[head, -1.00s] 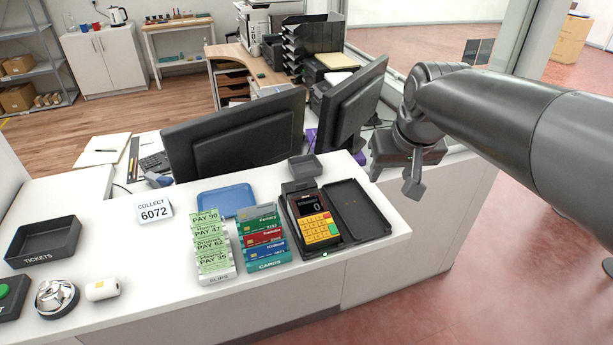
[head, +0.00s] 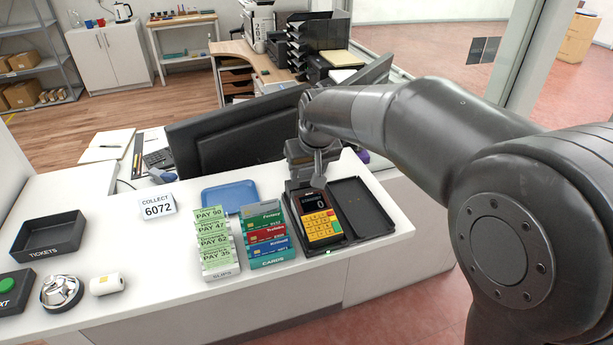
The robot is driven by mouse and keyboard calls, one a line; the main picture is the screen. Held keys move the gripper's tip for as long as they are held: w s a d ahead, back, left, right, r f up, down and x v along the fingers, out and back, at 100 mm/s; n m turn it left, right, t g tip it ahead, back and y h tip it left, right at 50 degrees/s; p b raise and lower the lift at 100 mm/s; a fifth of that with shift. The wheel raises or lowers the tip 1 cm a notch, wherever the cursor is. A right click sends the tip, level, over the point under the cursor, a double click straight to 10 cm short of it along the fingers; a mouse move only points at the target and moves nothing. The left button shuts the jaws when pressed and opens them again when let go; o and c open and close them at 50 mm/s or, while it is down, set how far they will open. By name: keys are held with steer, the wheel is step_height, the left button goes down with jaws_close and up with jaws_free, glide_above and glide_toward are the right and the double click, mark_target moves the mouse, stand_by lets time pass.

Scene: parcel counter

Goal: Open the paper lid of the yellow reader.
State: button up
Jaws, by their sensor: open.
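The yellow reader (head: 323,228) lies in a black tray near the counter's front edge, its dark screen showing 0 and its yellow keypad toward me. Its far end, where a paper lid could be, is partly hidden behind my gripper, and I cannot make out the lid. My gripper (head: 318,182) points down just above the reader's far end. It is empty, and I cannot tell whether it touches the reader.
A black open tray (head: 365,208) lies right of the reader. The cards rack (head: 268,262) and slips rack (head: 222,272) stand close on its left. A monitor (head: 235,130) stands behind. A blue tray (head: 230,196) lies farther left.

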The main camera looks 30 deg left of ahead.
mark_target(305, 181)
steer(key=shift+x, duration=1.55)
steer(key=c, duration=1)
steer(key=shift+w+a+r, duration=0.1)
steer(key=shift+w+r, duration=0.05)
steer(key=shift+w+a+r+g+h, duration=0.2)
steer(key=shift+w+a+g+h, duration=0.05)
steer(key=shift+g+h, duration=0.25)
steer(key=shift+w+a+r+g+h, duration=0.2)
steer(key=shift+w+a+g+h, duration=0.1)
steer(key=shift+g+h, duration=0.2)
steer(key=shift+w+a+r+g+h, duration=0.2)
steer(key=shift+w+a+g+h, duration=0.3)
steer(key=shift+g+h, duration=0.35)
steer(key=shift+w+a+r+g+h, duration=0.25)
steer(key=shift+w+a+g+h, duration=0.3)
steer(key=shift+g+h, duration=0.3)
